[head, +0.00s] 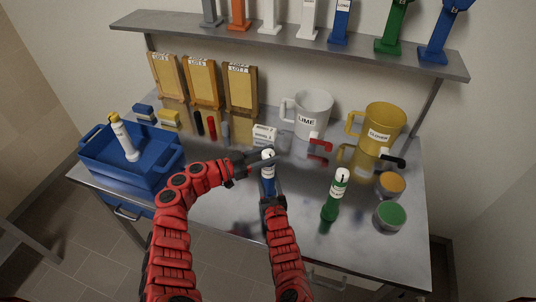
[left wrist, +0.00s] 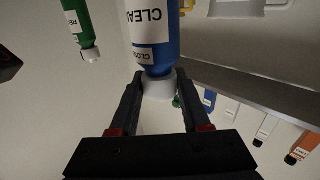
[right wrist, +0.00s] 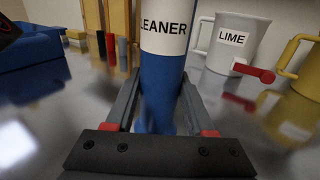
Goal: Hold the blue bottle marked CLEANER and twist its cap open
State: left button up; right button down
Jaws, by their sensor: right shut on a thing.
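The blue bottle (head: 268,186) stands upright at the middle of the table, with a white cap (left wrist: 159,87). Its white label reads "CLEANER" in part in the right wrist view (right wrist: 163,30). A smaller label near the cap begins "CLO". My right gripper (right wrist: 158,98) is shut on the bottle's lower blue body. My left gripper (head: 258,163) comes in from the left at the cap. In the left wrist view its fingers (left wrist: 159,82) are open on either side of the cap. Whether the base touches the table is hidden.
A green bottle (head: 331,205) stands to the right, near green and orange-lidded jars (head: 390,217). The LIME jug (head: 311,118) and a yellow jug (head: 378,126) stand behind. A blue crate (head: 105,160) holding a white bottle is at left. A shelf (head: 290,40) runs above.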

pick_arm(q)
grip_shut()
jog(key=shift+f+y, duration=0.2)
jog(key=shift+y, duration=0.1)
jog(key=shift+n+t, duration=0.4)
jog(key=shift+t, duration=0.2)
jog(key=shift+s+n+t+y, duration=0.1)
jog(key=shift+n+t+y, duration=0.5)
jog(key=shift+t, duration=0.1)
jog(key=n+t+y, duration=0.2)
jog(key=t, duration=0.1)
jog(key=n+t+y, duration=0.1)
jog(key=n+y, duration=0.1)
jog(key=shift+d+r+t, duration=0.15)
jog(key=shift+r+t, duration=0.1)
jog(key=shift+t, duration=0.05)
jog(key=shift+n+t+y, duration=1.1)
jog(key=shift+n+y, duration=0.4)
jog(key=shift+y, duration=0.7)
